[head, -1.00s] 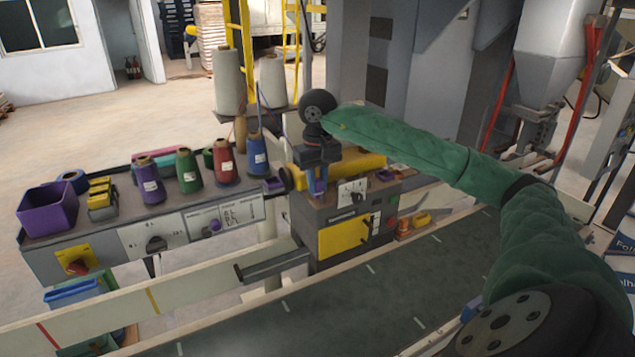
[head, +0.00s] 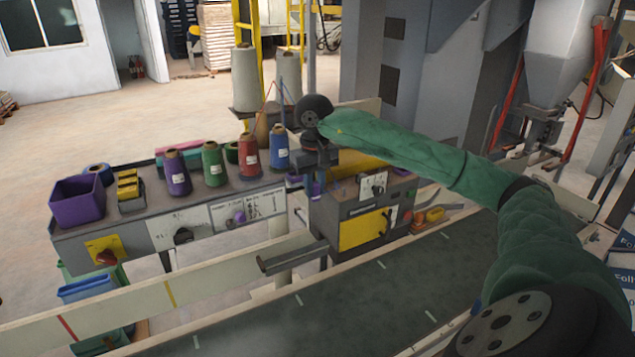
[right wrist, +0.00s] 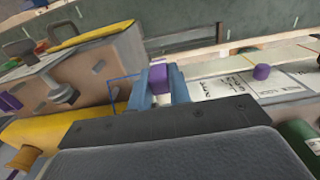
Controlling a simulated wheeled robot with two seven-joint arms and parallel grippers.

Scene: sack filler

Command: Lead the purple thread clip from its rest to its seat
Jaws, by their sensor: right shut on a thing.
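The purple thread clip (right wrist: 159,78) shows as a small purple block between the two blue fingers of my right gripper (right wrist: 165,88) in the right wrist view. The fingers are shut on it. In the head view my right gripper (head: 310,184) hangs fingers down at the left end of the sewing machine (head: 345,212), beside the thread shelf; its wrist partly hides the clip. Another purple part (right wrist: 10,101) shows on the machine at the left edge of the right wrist view; I cannot tell whether it is the seat. My left gripper is not in view.
Purple, green, red and blue thread cones stand on the shelf (head: 140,218), with the blue cone (head: 279,147) close left of my gripper. A purple bin (head: 77,202) is at its left end. A purple knob (head: 239,216) is on its front panel. The conveyor (head: 370,285) below is clear.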

